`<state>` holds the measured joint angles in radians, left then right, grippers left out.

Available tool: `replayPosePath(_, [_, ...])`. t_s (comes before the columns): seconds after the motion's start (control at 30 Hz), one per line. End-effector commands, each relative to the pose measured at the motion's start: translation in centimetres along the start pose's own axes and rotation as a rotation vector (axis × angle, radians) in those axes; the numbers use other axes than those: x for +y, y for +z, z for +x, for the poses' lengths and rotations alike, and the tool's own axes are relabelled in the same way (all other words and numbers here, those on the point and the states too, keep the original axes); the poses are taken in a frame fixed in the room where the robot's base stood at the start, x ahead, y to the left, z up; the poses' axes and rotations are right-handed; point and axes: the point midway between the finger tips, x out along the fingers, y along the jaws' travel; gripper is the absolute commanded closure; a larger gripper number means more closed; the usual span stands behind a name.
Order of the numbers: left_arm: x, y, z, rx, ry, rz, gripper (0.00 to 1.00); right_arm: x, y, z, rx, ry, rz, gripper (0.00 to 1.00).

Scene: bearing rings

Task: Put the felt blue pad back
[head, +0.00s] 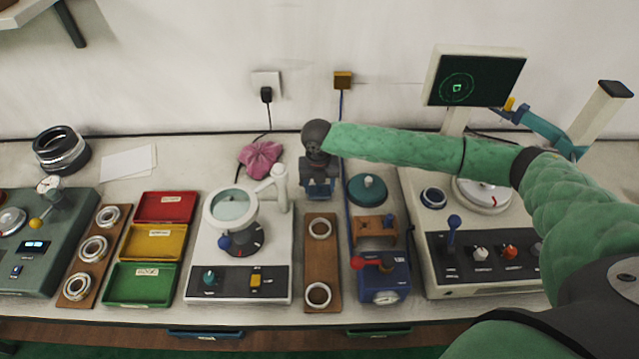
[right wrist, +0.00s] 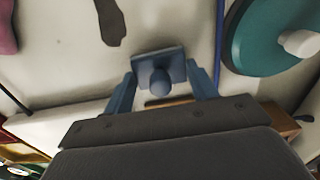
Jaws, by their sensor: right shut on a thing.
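The blue pad (right wrist: 172,60) is a small square plate with a round knob, seen between the fingers of my right gripper (right wrist: 162,88) in the right wrist view. My right gripper is shut on it. In the head view the right gripper (head: 319,188) points down over the bench, behind the wooden board with two rings (head: 321,262). There my wrist and fingers hide most of the pad. I cannot tell whether the pad touches the bench. My left gripper is not in view.
A teal round lid (head: 367,190) stands close to the right, with a small wooden stand (head: 374,230) and a blue box (head: 380,280) before it. A white magnifier device (head: 238,255) is on the left. A pink cloth (head: 261,158) lies behind it.

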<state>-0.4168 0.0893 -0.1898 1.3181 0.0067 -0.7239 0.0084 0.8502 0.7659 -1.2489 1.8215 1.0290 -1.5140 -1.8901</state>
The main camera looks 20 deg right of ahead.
Motion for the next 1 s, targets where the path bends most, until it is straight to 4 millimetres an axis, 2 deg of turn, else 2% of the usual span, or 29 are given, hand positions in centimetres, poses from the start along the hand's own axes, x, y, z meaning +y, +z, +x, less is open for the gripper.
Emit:
replayPosePath(0.47, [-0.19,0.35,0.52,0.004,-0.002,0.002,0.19,0.0,-0.04,0.83,0.0,0.001,0.0,0.64])
replayPosePath(0.5, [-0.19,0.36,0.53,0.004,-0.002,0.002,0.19,-0.01,-0.03,0.89,0.0,0.001,0.0,0.41])
replayPosePath(0.6, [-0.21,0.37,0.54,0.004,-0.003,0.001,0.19,-0.01,-0.03,0.86,0.0,0.001,0.0,0.21])
replayPosePath(1.0, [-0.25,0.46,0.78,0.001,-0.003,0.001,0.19,0.0,0.01,0.39,-0.001,0.001,0.0,0.21])
